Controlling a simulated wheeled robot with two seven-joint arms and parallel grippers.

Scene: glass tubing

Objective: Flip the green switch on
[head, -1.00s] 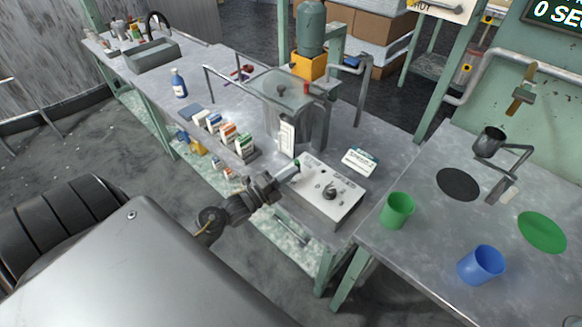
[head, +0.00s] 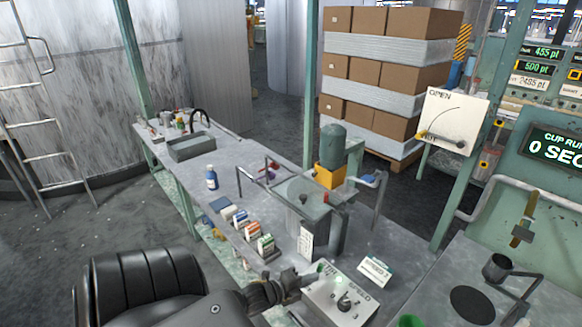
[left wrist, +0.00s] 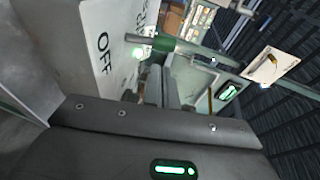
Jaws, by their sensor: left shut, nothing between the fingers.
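The grey control box (head: 340,304) stands at the near end of the long bench, with a dark knob (head: 344,302) on its top. At its far left corner I see small bright green spots near my left gripper (head: 307,277). The white panel (left wrist: 108,40) there reads "OFF". My left gripper, also in the left wrist view (left wrist: 163,84), is shut and empty, its fingertips just below the lever; contact is unclear. My right gripper is out of view.
A white sign card (head: 375,270) stands beside the box. A grey tank (head: 305,215) with a motor and small cartons (head: 248,232) are behind it.

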